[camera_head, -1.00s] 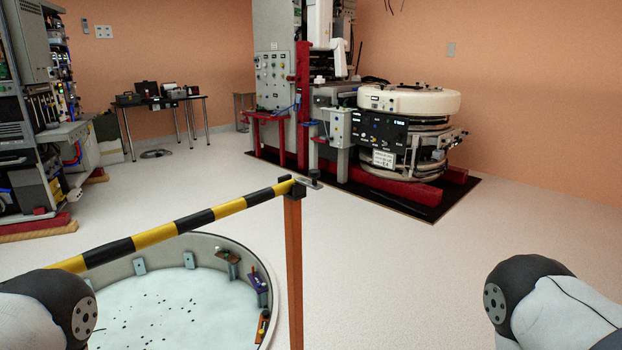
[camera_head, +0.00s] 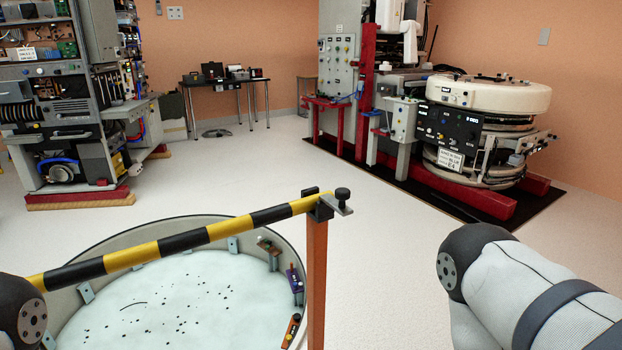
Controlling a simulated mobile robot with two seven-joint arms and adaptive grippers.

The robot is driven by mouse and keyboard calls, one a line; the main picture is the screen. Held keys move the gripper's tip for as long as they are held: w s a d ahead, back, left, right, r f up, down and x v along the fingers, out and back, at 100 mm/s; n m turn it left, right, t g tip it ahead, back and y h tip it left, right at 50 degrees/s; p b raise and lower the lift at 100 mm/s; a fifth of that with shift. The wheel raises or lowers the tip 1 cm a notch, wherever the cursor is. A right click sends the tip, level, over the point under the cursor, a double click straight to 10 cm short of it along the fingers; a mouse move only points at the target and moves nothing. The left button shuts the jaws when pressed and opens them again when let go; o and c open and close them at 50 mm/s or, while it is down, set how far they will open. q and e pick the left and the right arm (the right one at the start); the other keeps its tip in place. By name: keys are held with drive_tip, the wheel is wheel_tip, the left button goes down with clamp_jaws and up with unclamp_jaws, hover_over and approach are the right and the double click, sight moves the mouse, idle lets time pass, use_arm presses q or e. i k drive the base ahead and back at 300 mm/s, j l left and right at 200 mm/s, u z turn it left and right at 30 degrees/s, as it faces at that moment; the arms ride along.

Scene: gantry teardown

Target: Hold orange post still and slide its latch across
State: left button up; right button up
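The orange post (camera_head: 317,285) stands upright right of the picture's middle, at the rim of a round pit. A dark bracket on its top holds the end of a yellow and black striped bar (camera_head: 205,236). The latch (camera_head: 341,203) is a grey plate with a black knob on top, at the post's head, sticking out to the right. Arm parts of mine show at the lower left and lower right edges, both apart from the post. Neither gripper is in view.
The round pit (camera_head: 133,243) with a pale floor and small blocks along its wall lies left of the post. Electronics racks (camera_head: 75,120) stand at the left. A table (camera_head: 225,82) and a large machine (camera_head: 490,95) stand farther back.

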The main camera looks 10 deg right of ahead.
sight(337, 203)
drive_tip(key=i+l+u, duration=0.15)
drive_tip(key=l+u, duration=0.3)
drive_tip(key=l, duration=0.2)
drive_tip(key=i+l+u, duration=0.1)
drive_tip(key=l+u, duration=0.35)
drive_tip(key=l, duration=0.25)
drive_tip(key=l+u, duration=0.4)
drive_tip(key=l, duration=0.3)
drive_tip(key=k+l+u, duration=0.2)
drive_tip(key=l+u, duration=0.25)
drive_tip(key=l, duration=0.2)
drive_tip(key=l+u, duration=0.7)
drive_tip(key=l, duration=0.2)
drive_tip(key=k+l+u, duration=0.15)
drive_tip(key=l+u, duration=0.15)
drive_tip(key=l, duration=0.1)
